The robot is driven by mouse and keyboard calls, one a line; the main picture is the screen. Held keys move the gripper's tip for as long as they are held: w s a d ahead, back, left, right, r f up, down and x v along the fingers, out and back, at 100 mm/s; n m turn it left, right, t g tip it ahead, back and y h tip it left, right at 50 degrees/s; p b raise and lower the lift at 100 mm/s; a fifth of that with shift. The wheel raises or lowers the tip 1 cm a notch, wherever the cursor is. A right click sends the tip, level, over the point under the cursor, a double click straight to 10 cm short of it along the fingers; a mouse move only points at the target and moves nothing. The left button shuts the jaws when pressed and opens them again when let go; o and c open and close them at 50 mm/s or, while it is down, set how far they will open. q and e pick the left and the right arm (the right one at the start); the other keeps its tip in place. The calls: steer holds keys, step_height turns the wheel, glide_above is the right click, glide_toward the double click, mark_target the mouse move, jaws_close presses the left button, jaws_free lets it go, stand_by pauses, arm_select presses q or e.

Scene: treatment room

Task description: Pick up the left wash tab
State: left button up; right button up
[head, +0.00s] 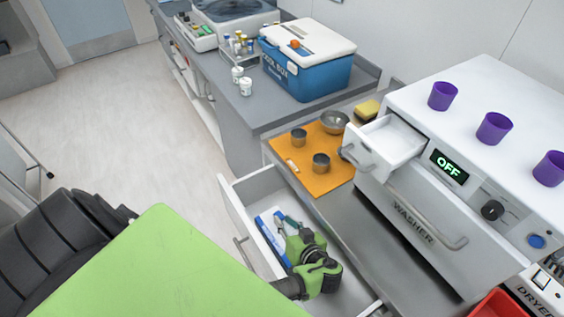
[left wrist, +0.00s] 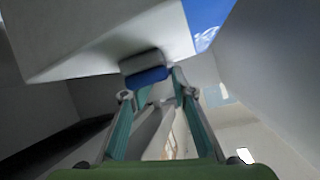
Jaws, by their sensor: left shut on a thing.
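My left gripper (head: 288,222) reaches into an open drawer (head: 232,209) below the counter in the head view. In the left wrist view its two teal fingers (left wrist: 152,88) close in from both sides on a small white and blue block, the wash tab (left wrist: 146,68). The gripper is shut on this tab. In the head view the tab is too small or hidden to make out at the fingertips. A blue and white item (head: 270,236) lies in the drawer beside the fingers. I cannot tell whether the tab still touches anything. My right gripper is not in view.
The white washer (head: 412,225) stands right of the drawer, with its small detergent drawer (head: 386,140) pulled out. Purple cups (head: 494,128) stand on its top. Metal cups (head: 321,163) stand on an orange board (head: 330,182). A blue cool box (head: 305,75) stands behind.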

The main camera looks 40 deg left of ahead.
arm_select(q)
steer(key=shift+s+a+f, duration=0.15)
steer(key=shift+f, duration=0.1)
jaws_close()
steer(key=shift+r, duration=0.15)
steer(key=shift+r, duration=0.55)
step_height(320, 180, up, 17)
steer(key=b, duration=0.1)
steer(key=shift+w, duration=0.2)
steer(key=shift+c, duration=1.6)
jaws_free()
steer(key=o, duration=2.3)
steer(key=shift+f, duration=0.1)
